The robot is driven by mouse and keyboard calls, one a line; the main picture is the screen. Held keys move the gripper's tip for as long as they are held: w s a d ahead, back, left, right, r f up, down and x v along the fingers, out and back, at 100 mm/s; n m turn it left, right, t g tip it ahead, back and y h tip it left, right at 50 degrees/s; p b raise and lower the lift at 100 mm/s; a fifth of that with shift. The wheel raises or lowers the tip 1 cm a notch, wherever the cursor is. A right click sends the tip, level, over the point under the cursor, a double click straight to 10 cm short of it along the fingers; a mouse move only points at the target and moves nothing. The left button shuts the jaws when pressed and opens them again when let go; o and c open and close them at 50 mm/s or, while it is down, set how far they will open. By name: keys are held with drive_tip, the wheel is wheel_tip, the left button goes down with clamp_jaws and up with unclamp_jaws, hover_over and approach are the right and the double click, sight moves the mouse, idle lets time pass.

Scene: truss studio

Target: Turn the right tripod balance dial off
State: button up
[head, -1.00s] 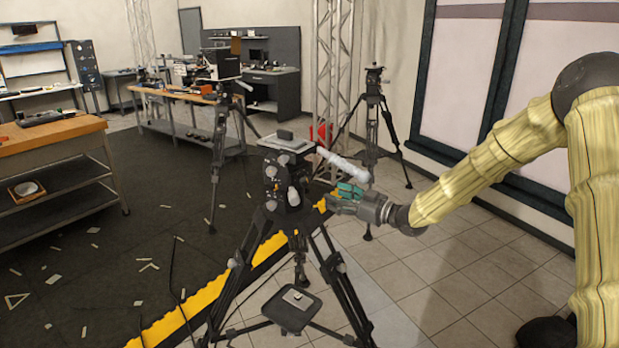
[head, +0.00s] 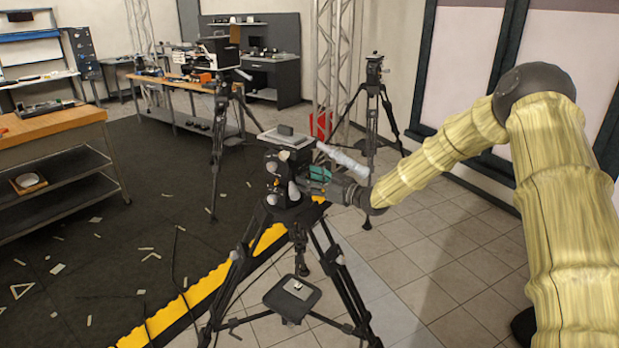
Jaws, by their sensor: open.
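The nearest tripod (head: 232,270) stands upright in the middle of the head view, with black legs and a dark head (head: 283,170) topped by a grey plate (head: 287,136). Several pale knobs and dials (head: 272,167) show on the near face of that head. Which one is the balance dial is too small to tell. A white pan handle (head: 342,160) sticks out to the right from the head. My gripper (head: 306,178), with teal fingers, is open at the right side of the head, just below the handle. The fingertips are close to the head; contact cannot be told.
Two more tripods stand behind, one at the back right (head: 374,105) and one at the back left (head: 218,150). A wooden-topped bench (head: 50,133) is at the left. Small scraps litter the dark floor mat, edged in yellow (head: 190,300).

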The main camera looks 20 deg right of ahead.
drive_tip(key=shift+w+a, duration=0.1)
drive_tip(key=c, duration=1)
drive_tip(key=shift+f+b, duration=0.1)
drive_tip(key=shift+b, duration=0.25)
drive_tip(key=shift+n+b, duration=4.4)
drive_tip(key=shift+b, duration=1.45)
